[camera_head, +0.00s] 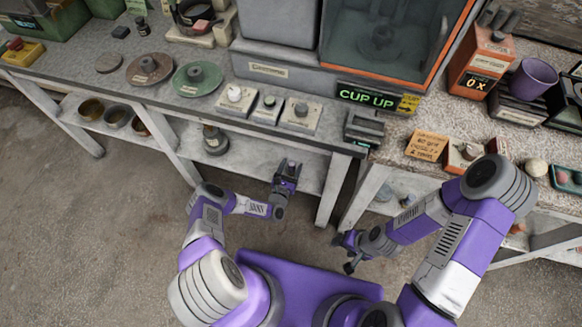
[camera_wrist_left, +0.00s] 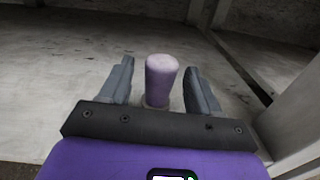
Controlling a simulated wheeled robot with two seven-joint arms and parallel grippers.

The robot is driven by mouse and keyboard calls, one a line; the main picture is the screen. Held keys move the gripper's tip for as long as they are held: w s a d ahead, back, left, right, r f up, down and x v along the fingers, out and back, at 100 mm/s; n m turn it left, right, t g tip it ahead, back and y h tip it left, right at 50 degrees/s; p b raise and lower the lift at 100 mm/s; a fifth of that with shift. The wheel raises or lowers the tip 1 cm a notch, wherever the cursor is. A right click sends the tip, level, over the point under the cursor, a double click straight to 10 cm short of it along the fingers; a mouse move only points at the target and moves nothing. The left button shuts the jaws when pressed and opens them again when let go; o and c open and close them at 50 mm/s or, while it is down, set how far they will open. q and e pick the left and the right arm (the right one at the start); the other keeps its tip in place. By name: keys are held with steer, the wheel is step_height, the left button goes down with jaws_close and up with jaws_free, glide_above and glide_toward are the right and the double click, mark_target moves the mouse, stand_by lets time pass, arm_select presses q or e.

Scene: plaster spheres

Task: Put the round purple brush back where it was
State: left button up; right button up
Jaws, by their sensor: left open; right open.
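A pale purple, round-topped cylinder (camera_wrist_left: 161,78), which looks like the round purple brush, stands upright between the fingers of my left gripper (camera_wrist_left: 160,85) in the left wrist view. Gaps show on both sides of it, so the fingers are around it and not closed on it. In the head view my left gripper (camera_head: 287,165) is open, reaching in at the lower shelf under the bench; the brush cannot be made out clearly there. My right gripper (camera_head: 343,252) is open and empty, over the floor before the bench.
The benchtop above carries discs (camera_head: 196,78), small blocks and a "CUP UP" sign (camera_head: 368,97).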

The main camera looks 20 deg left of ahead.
arm_select(q)
steer(key=shift+s+r, duration=0.1)
steer(key=shift+r, duration=0.1)
steer(key=s+p, duration=0.2)
steer(key=s, duration=1)
steer(key=s+d+r+m+g+h, duration=0.1)
steer(key=d+m+g+h, duration=0.15)
steer(key=m+g, duration=0.45)
steer(key=s+d+r+m+g+h, duration=0.1)
steer(key=d+r+m+g+h, duration=0.15)
steer(key=m, duration=0.85)
steer(key=s+r+m+g+y, duration=0.1)
steer(key=s+r+m+g, duration=0.3)
steer(key=s+m, duration=0.3)
steer(key=s+d+r+m+g+y, duration=0.1)
steer(key=s+r+m+g, duration=0.3)
steer(key=s+m, duration=0.3)
steer(key=shift+s+r, duration=0.15)
steer(key=shift+r, duration=0.1)
